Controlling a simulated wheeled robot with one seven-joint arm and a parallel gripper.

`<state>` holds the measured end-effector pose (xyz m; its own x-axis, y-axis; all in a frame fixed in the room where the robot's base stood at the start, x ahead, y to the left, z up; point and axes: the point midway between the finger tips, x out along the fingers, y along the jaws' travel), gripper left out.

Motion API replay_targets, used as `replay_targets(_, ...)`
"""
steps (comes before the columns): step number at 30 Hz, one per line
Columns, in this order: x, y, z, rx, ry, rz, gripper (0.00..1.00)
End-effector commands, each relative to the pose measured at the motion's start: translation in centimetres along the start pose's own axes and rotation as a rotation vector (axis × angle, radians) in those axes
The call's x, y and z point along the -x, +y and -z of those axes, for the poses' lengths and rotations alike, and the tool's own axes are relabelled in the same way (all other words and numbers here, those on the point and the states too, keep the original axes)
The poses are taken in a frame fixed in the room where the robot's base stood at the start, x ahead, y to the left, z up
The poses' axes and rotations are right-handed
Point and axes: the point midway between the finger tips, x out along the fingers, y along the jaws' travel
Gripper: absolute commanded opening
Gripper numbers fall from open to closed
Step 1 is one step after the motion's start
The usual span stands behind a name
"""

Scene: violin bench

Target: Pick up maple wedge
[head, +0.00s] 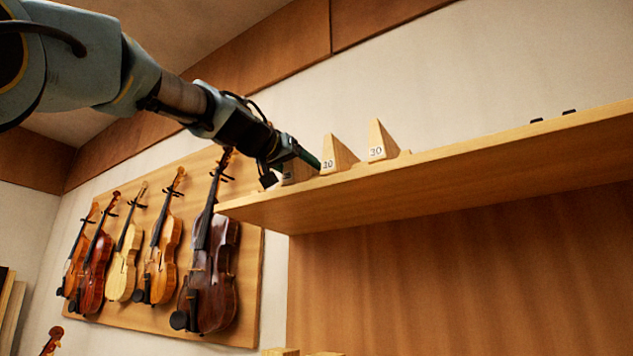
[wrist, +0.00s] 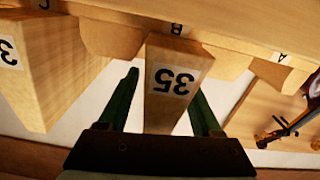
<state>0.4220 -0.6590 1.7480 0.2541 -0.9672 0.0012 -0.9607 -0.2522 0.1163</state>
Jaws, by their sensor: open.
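A pale wooden wedge labelled 35 (wrist: 177,80) stands at the slot marked B in the wrist view, which shows the label upside down. My gripper (wrist: 166,92) is open, with its green fingers on either side of this wedge; I cannot tell whether they touch it. In the head view my gripper (head: 290,160) is at the left end of the shelf. It partly hides a wedge there. Two more wedges, both with labels that look like 30, stand to its right, the nearer one (head: 338,155) and the farther one (head: 381,142). No label names maple.
The wall shelf (head: 430,165) runs to the right, with two small dark items near its far part. In the wrist view another wedge (wrist: 45,65) stands close on the left, near mark C. Several violins hang on a wooden board (head: 250,290) below left of the shelf.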

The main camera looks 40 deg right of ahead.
Motion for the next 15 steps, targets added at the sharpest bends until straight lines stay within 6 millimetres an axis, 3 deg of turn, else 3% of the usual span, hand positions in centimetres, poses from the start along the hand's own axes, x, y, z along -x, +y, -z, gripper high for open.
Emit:
replay_targets(2, -0.01, -0.01, -0.06, 0.000, -0.001, 0.000, 0.60)
replay_targets(15, 0.01, -0.01, -0.05, 0.001, -0.001, 0.000, 0.11)
